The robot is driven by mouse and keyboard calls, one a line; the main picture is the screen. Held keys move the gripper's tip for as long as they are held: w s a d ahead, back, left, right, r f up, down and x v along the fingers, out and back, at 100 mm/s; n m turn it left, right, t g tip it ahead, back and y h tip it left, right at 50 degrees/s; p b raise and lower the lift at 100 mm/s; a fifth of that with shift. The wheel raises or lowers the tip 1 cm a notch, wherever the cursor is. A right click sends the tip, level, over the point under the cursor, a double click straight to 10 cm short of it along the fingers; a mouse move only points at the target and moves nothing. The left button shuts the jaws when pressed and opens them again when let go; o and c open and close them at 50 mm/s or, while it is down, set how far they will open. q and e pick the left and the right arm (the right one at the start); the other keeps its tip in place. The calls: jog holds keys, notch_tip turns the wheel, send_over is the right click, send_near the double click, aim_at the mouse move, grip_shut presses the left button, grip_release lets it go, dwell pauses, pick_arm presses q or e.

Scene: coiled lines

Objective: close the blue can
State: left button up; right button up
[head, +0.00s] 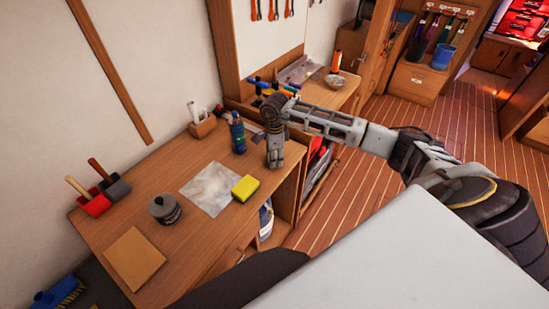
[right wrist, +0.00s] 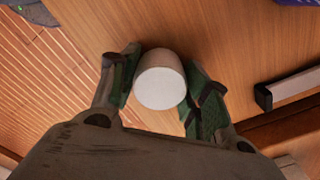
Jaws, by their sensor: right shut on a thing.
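The blue can (head: 238,138) stands upright on the wooden desk (head: 150,235), near its back right part. Its top is too small to make out clearly. My right gripper (head: 274,163) points down at the desk's right end, just to the right of the can and apart from it. In the right wrist view its green-padded fingers are shut on a small white cylinder (right wrist: 160,80), which looks like a cap. The fingers hide this cap in the head view. My left gripper is not in view.
A yellow sponge (head: 244,188) lies by a grey sheet (head: 210,188) in front of the can. Some clear desk lies between block and sheet.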

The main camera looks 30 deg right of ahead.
jog(key=shift+r, duration=0.15)
notch_tip(320, 180, up, 8)
jog(key=shift+r+b, duration=0.1)
jog(key=shift+b, duration=0.5)
jog(key=shift+r, duration=0.3)
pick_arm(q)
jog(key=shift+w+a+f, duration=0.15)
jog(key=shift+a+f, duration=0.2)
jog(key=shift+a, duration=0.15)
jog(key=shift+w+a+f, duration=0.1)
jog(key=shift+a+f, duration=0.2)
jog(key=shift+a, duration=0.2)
pick_arm(e)
jog(key=shift+r, duration=0.45)
